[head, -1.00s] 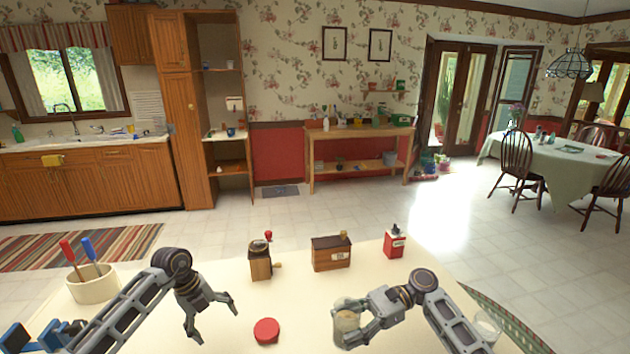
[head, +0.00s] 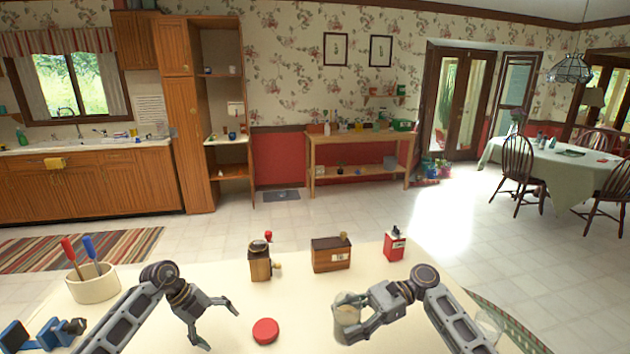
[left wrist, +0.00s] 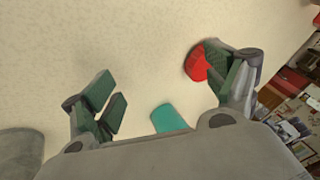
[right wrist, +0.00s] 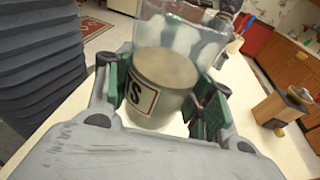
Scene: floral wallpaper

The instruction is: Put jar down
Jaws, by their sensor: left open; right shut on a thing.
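A clear glass jar (head: 347,314) with pale contents is held at the front middle of the cream table (head: 215,275). My right gripper (head: 352,326) is shut on it. In the right wrist view the jar (right wrist: 160,85) is between the fingers, with a label partly visible and its upper part empty. I cannot tell whether its base touches the table. A red round lid (head: 265,330) lies on the table left of the jar. It also shows in the left wrist view (left wrist: 197,63). My left gripper (head: 222,325) is open and empty, left of the lid.
A coffee grinder (head: 260,262), a wooden box (head: 331,255) and a red tin (head: 394,246) stand along the table's back. A cream crock (head: 93,284) with red- and blue-handled tools is at left. A glass (head: 490,328) stands at right.

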